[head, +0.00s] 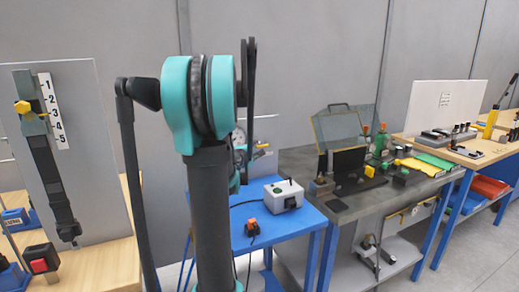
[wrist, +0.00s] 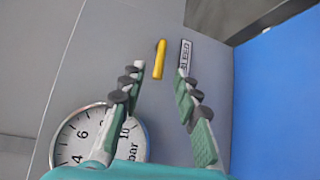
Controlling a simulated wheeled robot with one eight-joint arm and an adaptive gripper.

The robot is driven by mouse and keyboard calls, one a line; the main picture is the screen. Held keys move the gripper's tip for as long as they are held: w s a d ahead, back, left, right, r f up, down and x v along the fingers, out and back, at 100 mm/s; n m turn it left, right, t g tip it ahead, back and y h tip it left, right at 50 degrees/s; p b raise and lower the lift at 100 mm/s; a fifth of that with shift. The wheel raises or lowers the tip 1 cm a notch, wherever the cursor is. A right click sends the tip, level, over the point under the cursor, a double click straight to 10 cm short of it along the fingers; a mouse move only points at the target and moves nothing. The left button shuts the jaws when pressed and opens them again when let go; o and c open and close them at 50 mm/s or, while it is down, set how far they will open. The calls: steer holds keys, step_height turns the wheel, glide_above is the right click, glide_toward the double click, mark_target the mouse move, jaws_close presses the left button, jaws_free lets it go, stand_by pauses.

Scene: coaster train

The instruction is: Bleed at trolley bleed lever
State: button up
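The yellow bleed lever (wrist: 159,59) stands out from a grey panel (wrist: 110,50) in the wrist view, beside a label (wrist: 185,56) that appears to read BLEED. My gripper (wrist: 160,70) is open, with one finger to each side of the lever's lower end in the picture. I cannot tell whether either finger touches it. A round pressure gauge marked bar (wrist: 85,140) is partly hidden by the left finger. In the head view a small yellow part, apparently the lever (head: 261,147), shows on the panel above the blue trolley (head: 285,225); my arm hides most of my gripper.
A grey box (head: 284,196) and an orange-red control (head: 252,226) sit on the trolley top. A wooden bench with a board of numbered marks (head: 50,110) is at the left. A dark bench (head: 300,160) and another wooden bench (head: 420,143) stand to the right.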

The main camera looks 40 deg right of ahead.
mark_target(261, 145)
steer(key=shift+x, duration=2.05)
jaws_close()
